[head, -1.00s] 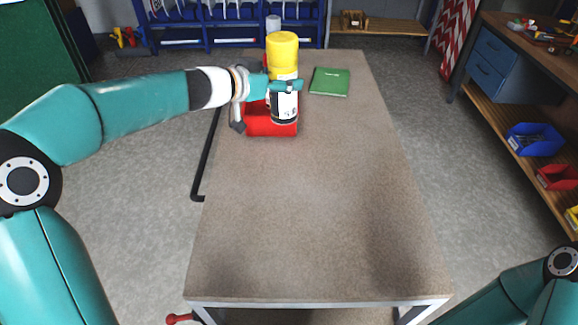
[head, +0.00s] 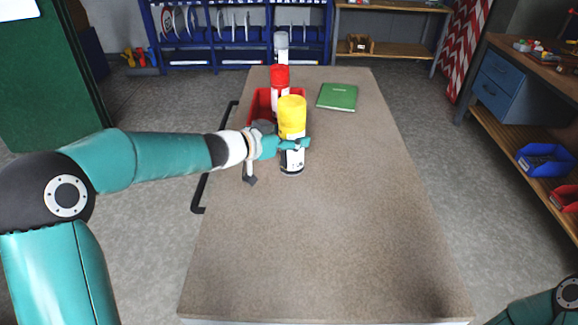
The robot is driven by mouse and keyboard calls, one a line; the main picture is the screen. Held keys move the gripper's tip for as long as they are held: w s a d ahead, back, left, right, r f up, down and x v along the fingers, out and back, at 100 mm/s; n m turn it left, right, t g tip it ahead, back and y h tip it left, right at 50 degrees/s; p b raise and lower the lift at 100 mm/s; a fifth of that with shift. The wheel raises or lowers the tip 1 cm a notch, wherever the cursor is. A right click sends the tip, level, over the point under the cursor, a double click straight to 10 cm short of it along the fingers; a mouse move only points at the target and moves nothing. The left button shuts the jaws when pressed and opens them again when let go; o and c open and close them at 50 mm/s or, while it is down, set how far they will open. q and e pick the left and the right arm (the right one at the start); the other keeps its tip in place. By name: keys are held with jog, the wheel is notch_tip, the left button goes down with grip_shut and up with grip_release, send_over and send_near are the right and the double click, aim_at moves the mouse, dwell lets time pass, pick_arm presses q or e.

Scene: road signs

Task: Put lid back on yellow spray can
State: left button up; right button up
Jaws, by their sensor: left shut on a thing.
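The yellow spray can (head: 292,112) stands upright near the far end of the table, with a yellow upper part and a white and dark lower part. My left gripper (head: 297,144) is shut around its middle. I cannot tell whether the can's base touches the table. I cannot make out a separate lid, nor whether the yellow top is one. My right gripper is out of view; only a bit of that arm shows at the bottom right corner.
Behind the held can is a red bin (head: 261,104) with a red spray can (head: 280,80); a grey-white can (head: 282,47) shows farther back. A green book (head: 338,97) lies to the right. The table's (head: 330,240) middle and near part are clear.

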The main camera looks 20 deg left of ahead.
aim_at(282, 159)
pick_arm(q)
jog(key=shift+f, duration=1.05)
jog(key=shift+f+b, duration=0.75)
jog(key=shift+f, duration=1.35)
jog(key=shift+f, duration=0.1)
jog(key=o, duration=1.2)
jog(key=shift+f, duration=0.2)
jog(key=o, duration=0.5)
jog(key=shift+r, duration=0.1)
jog(key=shift+c, duration=0.2)
